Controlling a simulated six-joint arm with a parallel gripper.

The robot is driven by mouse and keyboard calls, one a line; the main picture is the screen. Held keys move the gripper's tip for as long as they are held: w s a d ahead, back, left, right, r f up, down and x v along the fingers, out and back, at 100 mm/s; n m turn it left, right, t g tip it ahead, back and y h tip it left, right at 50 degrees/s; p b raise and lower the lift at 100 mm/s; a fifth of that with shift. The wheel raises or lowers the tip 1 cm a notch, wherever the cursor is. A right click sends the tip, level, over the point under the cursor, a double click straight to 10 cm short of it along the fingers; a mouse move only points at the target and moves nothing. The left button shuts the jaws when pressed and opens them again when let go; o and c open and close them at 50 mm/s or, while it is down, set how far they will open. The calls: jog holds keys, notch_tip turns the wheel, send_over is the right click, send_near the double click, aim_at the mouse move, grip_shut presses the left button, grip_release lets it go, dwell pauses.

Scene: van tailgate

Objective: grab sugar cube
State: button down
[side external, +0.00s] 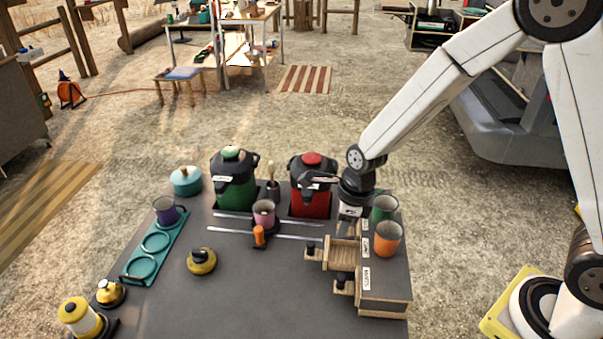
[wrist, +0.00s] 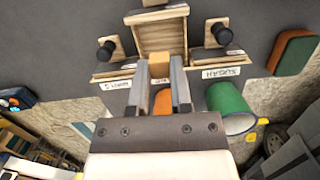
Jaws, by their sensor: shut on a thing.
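My gripper (side external: 346,226) points down over the back of the wooden drawer box (side external: 386,294) in the side view. In the wrist view my gripper (wrist: 159,66) is shut on a small tan-brown block, the sugar cube (wrist: 159,69), held between the fingertips. The middle drawer (side external: 342,252) is pulled out; it also shows in the wrist view (wrist: 162,36) just beyond the fingertips, and its visible floor looks empty. The cube cannot be made out in the side view.
A green cup (side external: 383,208) and an orange cup (side external: 388,238) stand on the drawer box close to my gripper. Red (side external: 311,186) and green (side external: 234,180) dispensers stand behind. A pink mug (side external: 263,213) sits by metal rails. A teal tray (side external: 156,250) lies left; the front counter is mostly clear.

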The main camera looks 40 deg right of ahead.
jog(key=shift+r, duration=0.9)
